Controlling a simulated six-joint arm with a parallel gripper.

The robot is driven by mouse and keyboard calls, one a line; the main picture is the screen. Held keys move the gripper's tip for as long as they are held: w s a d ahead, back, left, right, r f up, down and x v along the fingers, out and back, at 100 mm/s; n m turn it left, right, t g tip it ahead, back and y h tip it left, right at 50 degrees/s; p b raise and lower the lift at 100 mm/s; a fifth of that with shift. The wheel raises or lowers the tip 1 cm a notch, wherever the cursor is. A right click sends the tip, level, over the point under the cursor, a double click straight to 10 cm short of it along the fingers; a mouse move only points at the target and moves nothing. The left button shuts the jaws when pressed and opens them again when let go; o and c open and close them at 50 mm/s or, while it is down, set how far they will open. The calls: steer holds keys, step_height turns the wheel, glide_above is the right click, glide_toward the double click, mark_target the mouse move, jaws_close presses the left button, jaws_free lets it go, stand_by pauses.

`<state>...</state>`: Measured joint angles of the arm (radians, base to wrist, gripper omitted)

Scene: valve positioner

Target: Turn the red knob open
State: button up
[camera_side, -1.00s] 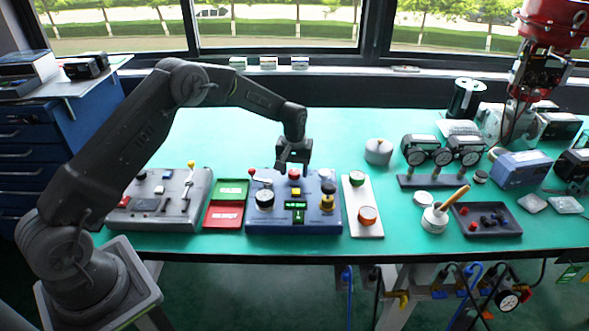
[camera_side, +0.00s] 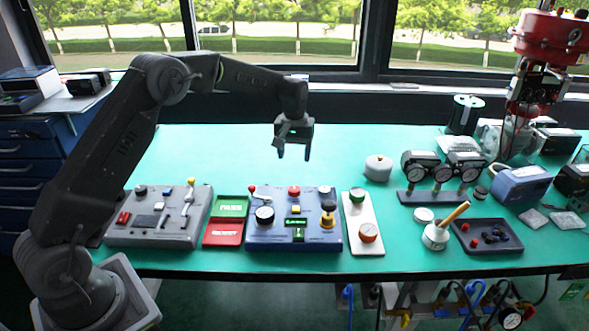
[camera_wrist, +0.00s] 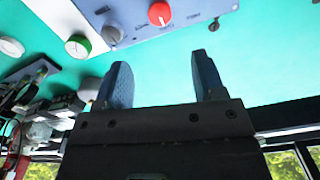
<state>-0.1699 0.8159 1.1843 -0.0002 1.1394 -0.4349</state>
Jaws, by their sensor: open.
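The red knob (camera_side: 294,190) sits at the back of the blue control box (camera_side: 270,240), which stands on the green table. In the wrist view the red knob (camera_wrist: 159,13) is near the top edge and has a small pale mark on its face. I cannot tell its turned position for sure. My gripper (camera_side: 294,155) is above the knob and clear of it, with its fingers apart and pointing down. In the wrist view the two fingers of my gripper (camera_wrist: 161,62) are spread with nothing between them.
A red-tipped lever (camera_side: 252,187) and a black-and-yellow knob (camera_side: 327,216) rise from the same box. A white plate (camera_side: 359,232) with green and orange knobs is to the right. Green and red trays (camera_side: 224,220) lie to the left. The table behind is clear.

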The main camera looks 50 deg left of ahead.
steer(key=shift+r, duration=1.15)
steer(key=s+d+r+m+t, duration=0.1)
steer(key=s+d+r+m, duration=0.15)
steer(key=s+r, duration=0.45)
steer(key=s+d+r+m+t, duration=0.1)
steer(key=s+d+r+t, duration=0.15)
steer(key=s+r, duration=0.45)
steer(key=s+d+m+t, duration=0.1)
steer(key=s+d, duration=0.1)
steer(key=s, duration=0.8)
steer(key=s+d+f+m+t, duration=0.1)
steer(key=s+d+m, duration=0.1)
steer(key=s, duration=0.9)
steer(key=shift+s+d, duration=0.15)
steer(key=shift+d, duration=0.1)
steer(key=shift+m, duration=0.25)
